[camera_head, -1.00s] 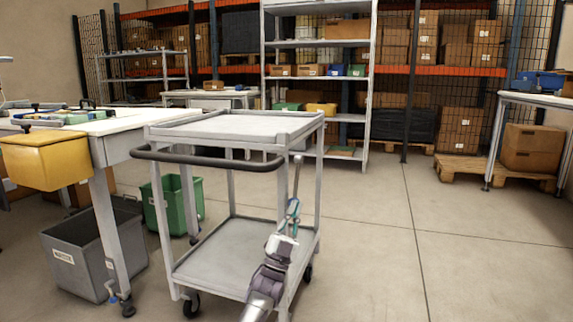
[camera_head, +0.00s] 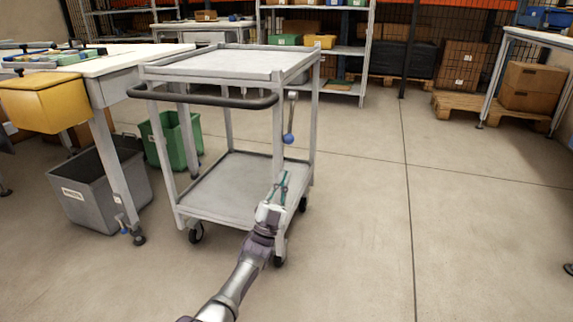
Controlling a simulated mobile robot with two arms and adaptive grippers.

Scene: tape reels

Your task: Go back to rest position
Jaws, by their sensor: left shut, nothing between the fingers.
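My left gripper (camera_head: 279,185) shows in the head view in front of the right side of a grey two-shelf cart (camera_head: 222,65). Its teal fingers are shut with nothing between them, and they overlap the right part of the cart's lower shelf (camera_head: 225,190) in the picture. I cannot tell whether they touch the cart. My left arm reaches up from the bottom edge. A thin rod with a blue ball end (camera_head: 288,138) shows above the gripper, apart from it. The cart's top is empty. My right gripper is not in view.
A white table (camera_head: 120,55) with a yellow bin (camera_head: 42,102) stands at left. A grey bin (camera_head: 98,190) and a green bin (camera_head: 173,140) stand on the floor. A pallet with boxes (camera_head: 530,85) is at the back right. The floor (camera_head: 470,220) right of the cart is clear.

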